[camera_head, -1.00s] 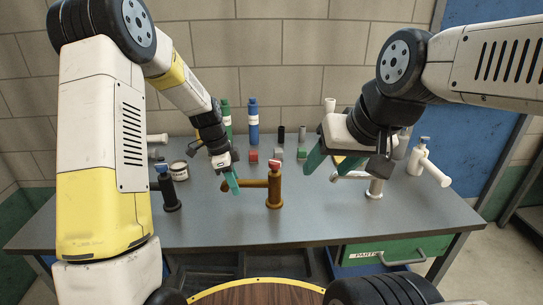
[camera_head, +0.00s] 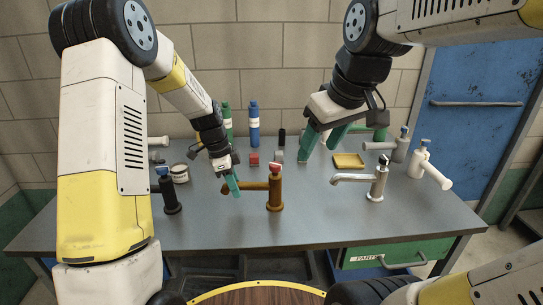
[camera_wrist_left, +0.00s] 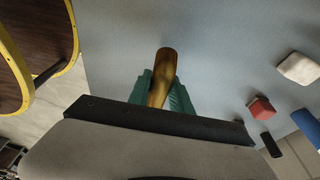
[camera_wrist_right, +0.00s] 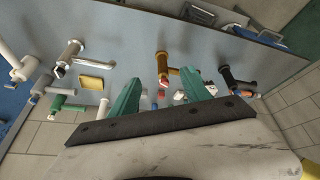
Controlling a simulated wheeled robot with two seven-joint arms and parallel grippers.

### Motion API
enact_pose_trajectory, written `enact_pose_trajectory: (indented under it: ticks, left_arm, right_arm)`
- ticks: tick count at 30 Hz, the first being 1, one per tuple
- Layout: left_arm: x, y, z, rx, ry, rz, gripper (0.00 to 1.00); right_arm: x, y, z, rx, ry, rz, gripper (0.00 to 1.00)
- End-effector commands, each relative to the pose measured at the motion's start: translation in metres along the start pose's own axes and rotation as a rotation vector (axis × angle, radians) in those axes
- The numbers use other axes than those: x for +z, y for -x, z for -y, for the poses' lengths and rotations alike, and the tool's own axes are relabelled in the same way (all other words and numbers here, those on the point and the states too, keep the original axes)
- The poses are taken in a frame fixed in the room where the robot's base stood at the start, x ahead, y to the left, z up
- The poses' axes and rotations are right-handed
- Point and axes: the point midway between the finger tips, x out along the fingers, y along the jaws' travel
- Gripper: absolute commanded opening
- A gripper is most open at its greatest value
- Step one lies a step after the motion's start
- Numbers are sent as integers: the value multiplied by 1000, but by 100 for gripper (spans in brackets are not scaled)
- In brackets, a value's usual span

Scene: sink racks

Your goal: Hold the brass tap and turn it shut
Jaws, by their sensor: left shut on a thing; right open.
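The brass tap (camera_head: 275,190) stands upright mid-table, its spout pointing left, with a red-and-white piece (camera_head: 274,166) on top. My left gripper (camera_head: 236,186) is at the spout's left end. In the left wrist view the brass spout (camera_wrist_left: 163,72) sits between the green fingers (camera_wrist_left: 163,92), shut on it. My right gripper (camera_head: 320,146) is open and empty, above the back of the table, behind and right of the tap. In the right wrist view the brass tap (camera_wrist_right: 162,66) shows beyond the open fingers (camera_wrist_right: 162,93).
A black tap (camera_head: 170,192) stands left of the brass one. A chrome tap (camera_head: 378,182), a grey tap (camera_head: 401,148) and a white tap (camera_head: 419,160) stand right. The front table middle is clear.

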Motion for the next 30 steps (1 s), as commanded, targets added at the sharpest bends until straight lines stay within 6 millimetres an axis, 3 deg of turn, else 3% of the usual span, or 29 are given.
enact_pose_trajectory:
  ticks: [1,8,18,24,30]
  left_arm:
    - [0,0,0,-1,0,-1,0]
    - [0,0,0,-1,0,-1,0]
    - [0,0,0,-1,0,-1,0]
    - [0,0,0,-1,0,-1,0]
    - [0,0,0,-1,0,-1,0]
  right_arm:
    - [-16,-4,-4,-6,95,37,56]
    - [-77,-28,-15,-65,544,169,56]
    - [-151,-89,-20,-246,1136,294,56]
    - [-171,-116,-20,-331,1333,315,56]
    - [-173,-129,-20,-359,1393,321,56]
